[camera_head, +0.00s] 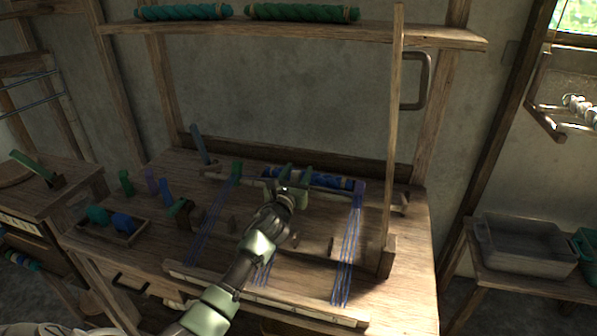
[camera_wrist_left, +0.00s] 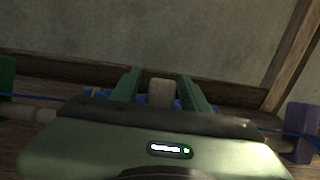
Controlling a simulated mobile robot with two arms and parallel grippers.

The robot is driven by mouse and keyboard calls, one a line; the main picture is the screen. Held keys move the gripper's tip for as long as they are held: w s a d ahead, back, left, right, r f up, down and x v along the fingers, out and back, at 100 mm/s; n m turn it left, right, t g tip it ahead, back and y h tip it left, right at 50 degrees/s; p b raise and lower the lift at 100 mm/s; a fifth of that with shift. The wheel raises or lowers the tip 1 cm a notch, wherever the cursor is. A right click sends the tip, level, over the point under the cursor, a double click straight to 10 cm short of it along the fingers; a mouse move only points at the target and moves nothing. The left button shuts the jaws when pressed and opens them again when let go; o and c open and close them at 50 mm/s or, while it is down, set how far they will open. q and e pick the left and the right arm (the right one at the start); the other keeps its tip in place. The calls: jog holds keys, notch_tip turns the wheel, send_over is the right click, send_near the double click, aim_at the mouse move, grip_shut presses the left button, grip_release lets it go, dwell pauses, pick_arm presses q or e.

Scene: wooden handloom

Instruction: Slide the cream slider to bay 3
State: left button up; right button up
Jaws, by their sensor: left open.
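The cream slider (camera_wrist_left: 162,92) shows in the left wrist view as a pale upright block. It stands between the two green fingers of my left gripper (camera_wrist_left: 161,90), with a gap to each finger. In the head view my left gripper (camera_head: 294,176) is over the loom's wooden rod (camera_head: 388,202), and its hand hides the cream slider there. The gripper is open. A green slider (camera_head: 237,171) is to its left on the rod and a purple slider (camera_head: 360,190) to its right. I cannot read any bay marks. My right gripper is not in view.
A blue yarn roll (camera_head: 325,181) lies just behind the rod. Blue threads (camera_head: 346,250) run from the rod to the front beam (camera_head: 300,303). A tall wooden post (camera_head: 392,130) stands at the right. A small tray (camera_head: 112,226) with coloured pieces is at the left.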

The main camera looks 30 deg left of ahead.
aim_at(294, 180)
pick_arm(q)
jog(key=v, duration=0.7)
dwell(0.3)
